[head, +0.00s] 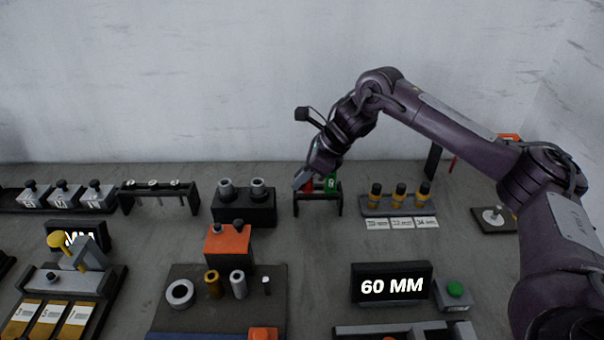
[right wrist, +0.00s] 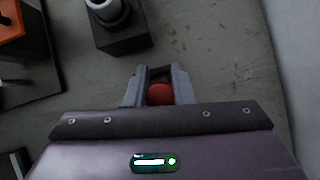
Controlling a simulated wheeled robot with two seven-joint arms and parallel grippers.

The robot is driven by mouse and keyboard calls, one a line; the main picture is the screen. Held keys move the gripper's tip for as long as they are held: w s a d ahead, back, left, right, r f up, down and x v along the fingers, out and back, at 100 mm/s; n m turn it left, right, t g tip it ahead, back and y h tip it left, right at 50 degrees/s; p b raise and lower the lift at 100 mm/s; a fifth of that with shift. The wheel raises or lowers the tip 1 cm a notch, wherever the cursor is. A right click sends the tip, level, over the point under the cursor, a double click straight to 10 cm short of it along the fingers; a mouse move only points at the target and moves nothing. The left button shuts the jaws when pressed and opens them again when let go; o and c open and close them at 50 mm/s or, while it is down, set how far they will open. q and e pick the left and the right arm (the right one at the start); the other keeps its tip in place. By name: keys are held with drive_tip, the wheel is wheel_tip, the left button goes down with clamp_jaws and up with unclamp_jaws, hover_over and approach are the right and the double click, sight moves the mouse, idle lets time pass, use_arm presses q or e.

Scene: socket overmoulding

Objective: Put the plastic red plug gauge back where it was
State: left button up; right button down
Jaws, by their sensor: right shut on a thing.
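The red plug gauge (head: 308,188) is at the left side of a small black stand (head: 340,203), and my gripper partly covers it in the head view. Its round red end (right wrist: 160,94) shows between the fingers in the right wrist view. My right gripper (head: 305,183) is shut on the red gauge, pointing down at the stand. I cannot tell whether the gauge is fully seated in the stand. A green gauge (head: 331,183) sits at the stand's right side, close to my gripper. My left gripper is not in view.
A dark block with two grey cylinders (head: 244,206) stands left of the stand. A 60 MM display (head: 391,286) and an orange block (head: 229,245) are nearer. Bare table lies in front of the stand.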

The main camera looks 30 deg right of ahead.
drive_tip(key=shift+f, duration=0.2)
drive_tip(key=c, duration=1.2)
unclamp_jaws()
drive_tip(key=shift+r, duration=0.1)
drive_tip(key=shift+c, duration=0.2)
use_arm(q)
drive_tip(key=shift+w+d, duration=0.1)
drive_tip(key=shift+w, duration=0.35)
use_arm(e)
drive_tip(key=shift+r, duration=0.2)
drive_tip(key=v, duration=0.3)
drive_tip(key=shift+w+r, duration=0.1)
drive_tip(key=shift+r, duration=0.3)
drive_tip(key=p+v, duration=0.1)
drive_tip(key=v, duration=0.7)
drive_tip(key=shift+d+r+p, duration=0.1)
drive_tip(key=shift+p, duration=0.3)
drive_tip(key=shift+s+d+r, duration=0.15)
drive_tip(key=shift+s+r, duration=0.1)
drive_tip(key=shift+s, duration=0.05)
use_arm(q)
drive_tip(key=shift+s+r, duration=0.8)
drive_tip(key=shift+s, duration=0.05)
